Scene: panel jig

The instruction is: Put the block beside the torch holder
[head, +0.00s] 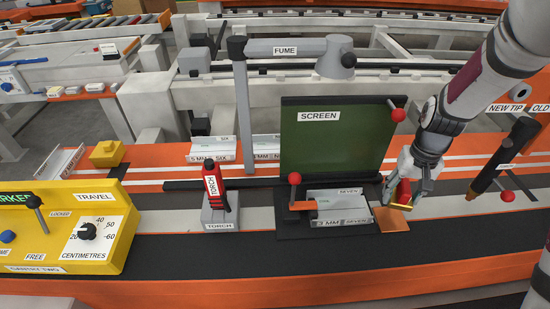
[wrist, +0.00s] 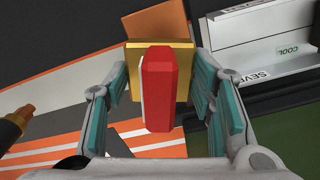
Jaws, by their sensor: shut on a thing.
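The torch holder (head: 220,216) is a grey stand labelled TORCH, left of centre on the bench in the head view. A red torch (head: 215,187) labelled TORCH stands tilted in it. My gripper (head: 405,188) is to the right of the screen's base, well right of the holder. It is shut on the red grip of a block with a flat brass-coloured base (head: 399,206). In the wrist view the red grip (wrist: 159,90) sits between the fingers, with the brass base (wrist: 185,58) beyond it. The base appears just above the bench near an orange-brown patch (head: 392,221); contact cannot be told.
A green screen (head: 330,150) with red-knobbed levers stands between gripper and holder, metal channel pieces (head: 340,205) before it. The fume arm's post (head: 243,120) rises behind the holder. A yellow control box (head: 70,235) is left. Dark bench surface (head: 190,255) in front is clear.

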